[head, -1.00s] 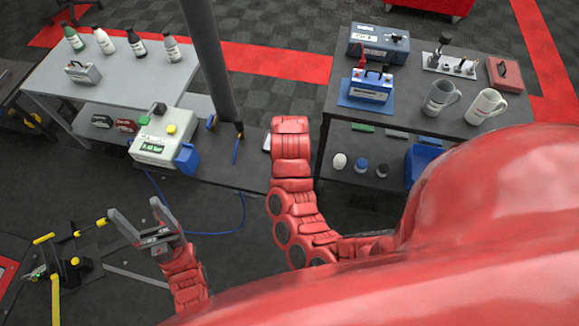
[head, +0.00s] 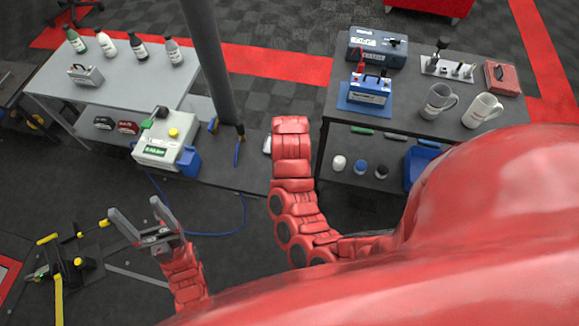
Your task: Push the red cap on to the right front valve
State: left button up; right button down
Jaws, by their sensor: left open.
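My left gripper (head: 134,208) shows at the lower left of the head view. Its two grey fingers are spread apart, with nothing visible between them. It is over the dark floor, in front of the left bench and right of a black and yellow device. I cannot make out a red cap or a right front valve in this view. No car or wheel can be told apart here. My right gripper is not in view.
A grey bench (head: 50,78) with several bottles stands at the upper left. A boxy pale device (head: 153,152) with a blue holder and blue hose is before it. A dark table (head: 405,115) holds mugs and a blue-matted battery charger. A dark post (head: 205,60) rises between them.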

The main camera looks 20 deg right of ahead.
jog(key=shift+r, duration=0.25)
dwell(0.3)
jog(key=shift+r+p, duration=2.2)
jog(key=shift+p, duration=0.35)
